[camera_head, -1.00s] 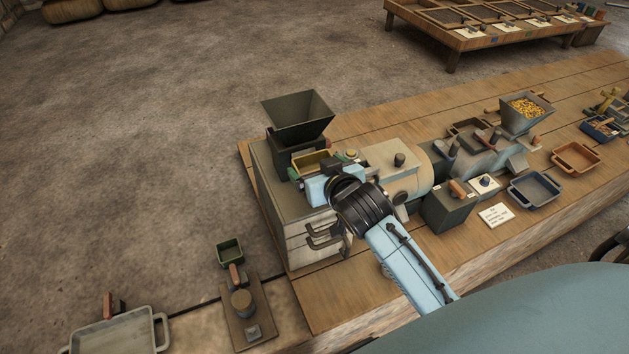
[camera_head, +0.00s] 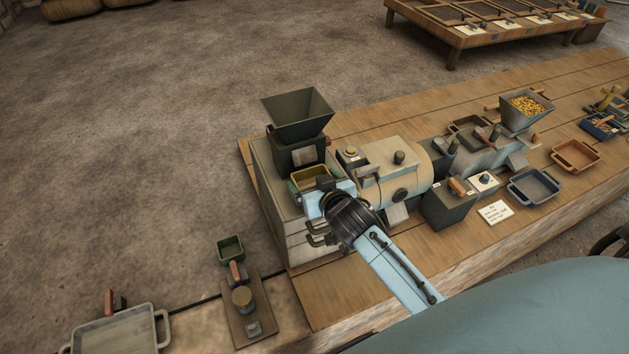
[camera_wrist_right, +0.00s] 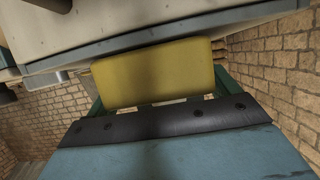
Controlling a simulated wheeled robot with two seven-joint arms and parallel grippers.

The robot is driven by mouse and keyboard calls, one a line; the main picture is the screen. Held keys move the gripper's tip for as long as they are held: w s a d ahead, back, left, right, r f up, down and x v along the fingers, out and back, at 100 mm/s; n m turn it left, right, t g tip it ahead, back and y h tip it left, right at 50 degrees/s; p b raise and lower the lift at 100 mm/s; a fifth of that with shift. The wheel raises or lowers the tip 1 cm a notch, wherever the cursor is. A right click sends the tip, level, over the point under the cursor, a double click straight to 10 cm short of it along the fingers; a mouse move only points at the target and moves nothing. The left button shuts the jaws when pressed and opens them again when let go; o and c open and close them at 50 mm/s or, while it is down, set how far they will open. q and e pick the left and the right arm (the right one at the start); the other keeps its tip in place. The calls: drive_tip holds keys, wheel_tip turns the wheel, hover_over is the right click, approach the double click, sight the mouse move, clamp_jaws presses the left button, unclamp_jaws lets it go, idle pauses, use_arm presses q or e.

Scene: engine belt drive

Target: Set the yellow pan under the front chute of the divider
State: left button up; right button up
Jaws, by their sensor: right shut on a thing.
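The yellow pan (camera_head: 312,175) is in my right gripper (camera_head: 311,181), just in front of and below the dark box under the grey hopper (camera_head: 297,115). This hopper unit looks like the divider; a small pale plate (camera_head: 304,156) on its front may be the chute. In the right wrist view the pan (camera_wrist_right: 155,73) spans between the green fingers, with a grey-blue edge close above it. The gripper is shut on the pan. I cannot tell whether the pan touches the cabinet top. My left gripper is not in view.
The cabinet (camera_head: 276,205) carries the hopper unit. A cream drum machine (camera_head: 405,167) stands right of the gripper. Further right are a hopper of yellow grain (camera_head: 527,105), a blue tray (camera_head: 535,188) and an orange tray (camera_head: 576,155). A grey tray (camera_head: 115,335) lies front left.

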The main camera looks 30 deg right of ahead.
drive_tip(key=o, duration=0.9)
drive_tip(key=shift+f, duration=0.1)
drive_tip(key=shift+c, duration=0.2)
drive_tip(key=shift+s+r, duration=0.15)
drive_tip(key=shift+r, duration=0.05)
drive_tip(key=v, duration=1.1)
drive_tip(key=shift+s, duration=0.35)
drive_tip(key=shift+r, duration=0.1)
